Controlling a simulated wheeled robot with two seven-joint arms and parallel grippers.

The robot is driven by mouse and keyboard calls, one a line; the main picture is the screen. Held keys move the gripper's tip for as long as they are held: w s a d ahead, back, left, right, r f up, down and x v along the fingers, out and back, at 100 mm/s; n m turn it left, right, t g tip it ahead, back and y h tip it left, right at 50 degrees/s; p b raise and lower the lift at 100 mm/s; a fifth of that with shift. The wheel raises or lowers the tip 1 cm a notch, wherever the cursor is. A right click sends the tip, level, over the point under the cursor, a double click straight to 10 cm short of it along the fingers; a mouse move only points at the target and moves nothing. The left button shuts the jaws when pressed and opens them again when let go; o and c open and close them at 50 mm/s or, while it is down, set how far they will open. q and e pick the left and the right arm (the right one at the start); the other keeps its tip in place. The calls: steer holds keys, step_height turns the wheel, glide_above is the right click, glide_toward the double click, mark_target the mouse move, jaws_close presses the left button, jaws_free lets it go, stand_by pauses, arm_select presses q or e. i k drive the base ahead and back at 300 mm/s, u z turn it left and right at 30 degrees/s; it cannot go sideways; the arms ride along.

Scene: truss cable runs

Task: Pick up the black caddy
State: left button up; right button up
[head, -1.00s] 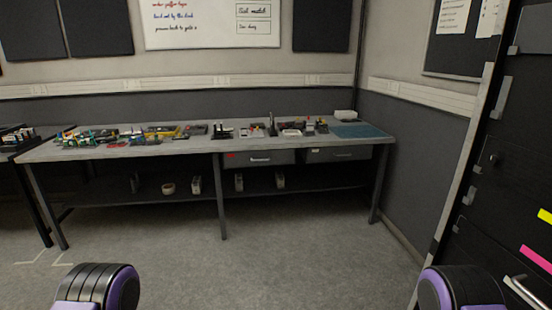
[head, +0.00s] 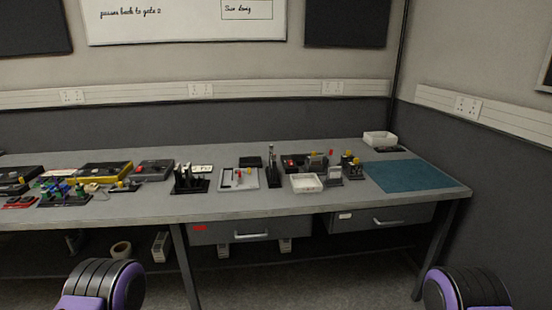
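A black caddy-like holder (head: 191,181) with several upright dark parts stands on the grey workbench (head: 260,205), left of the middle. I cannot tell for sure that it is the black caddy; other dark holders stand on the bench too, such as a small dark grey one (head: 333,178) right of the middle. Nothing touches the black holder from my side. Only purple and black parts of my arms show at the bottom corners. Neither of my grippers is in view.
A white tray (head: 306,183), a pale board (head: 239,179) and a yellow-and-black case (head: 104,172) stand on the bench. A blue mat (head: 409,175) lies bare at the right end, with a white box (head: 379,139) behind it. Drawers (head: 379,219) hang under the front edge.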

mark_target(273, 172)
steer(key=i, duration=1.05)
steer(key=z, duration=1.85)
steer(key=i, duration=0.6)
steer(key=u, duration=2.55)
